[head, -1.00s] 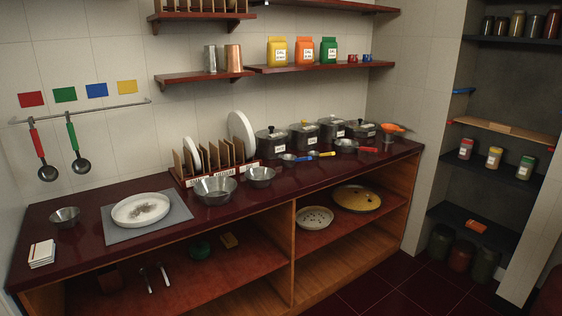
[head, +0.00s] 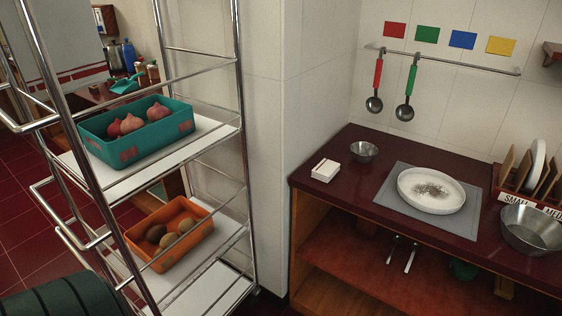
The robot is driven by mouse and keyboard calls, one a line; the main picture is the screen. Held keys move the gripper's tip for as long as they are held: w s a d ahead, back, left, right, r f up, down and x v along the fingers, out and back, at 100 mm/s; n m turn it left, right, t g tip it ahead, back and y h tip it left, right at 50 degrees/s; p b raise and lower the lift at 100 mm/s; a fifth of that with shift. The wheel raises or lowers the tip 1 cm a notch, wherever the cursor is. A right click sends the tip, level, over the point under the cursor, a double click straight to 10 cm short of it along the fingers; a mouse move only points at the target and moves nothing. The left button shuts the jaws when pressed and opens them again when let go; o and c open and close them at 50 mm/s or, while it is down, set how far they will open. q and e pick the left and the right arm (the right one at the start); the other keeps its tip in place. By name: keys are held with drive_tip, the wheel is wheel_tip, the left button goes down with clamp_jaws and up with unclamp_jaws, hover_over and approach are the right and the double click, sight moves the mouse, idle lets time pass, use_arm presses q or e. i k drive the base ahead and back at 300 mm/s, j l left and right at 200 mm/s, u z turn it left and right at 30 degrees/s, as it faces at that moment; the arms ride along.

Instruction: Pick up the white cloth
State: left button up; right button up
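A small folded white stack with thin darker lines along its edges, which looks like the white cloth (head: 326,170), lies flat near the left end of the dark red counter (head: 345,199). It is left of a small metal bowl (head: 364,152) and apart from it. Nothing covers the cloth. Neither of my grippers shows in the head view.
A white plate (head: 432,190) with dark specks sits on a grey mat (head: 391,207) right of the cloth. A wire rack (head: 152,175) at left holds a teal crate (head: 101,145) and an orange crate (head: 159,257). A dark green ribbed object (head: 70,297) is at lower left.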

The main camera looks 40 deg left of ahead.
sight(325, 170)
drive_tip(key=i+l+u, duration=0.25)
drive_tip(key=u, duration=0.2)
drive_tip(key=i+l+u, duration=0.2)
drive_tip(key=l+u, duration=0.15)
drive_tip(key=u, duration=0.15)
drive_tip(key=i+l+u, duration=0.15)
drive_tip(key=l+u, duration=0.3)
drive_tip(key=i+l+u, duration=0.2)
drive_tip(key=l, duration=0.25)
drive_tip(key=k+j, duration=0.05)
drive_tip(key=k, duration=0.05)
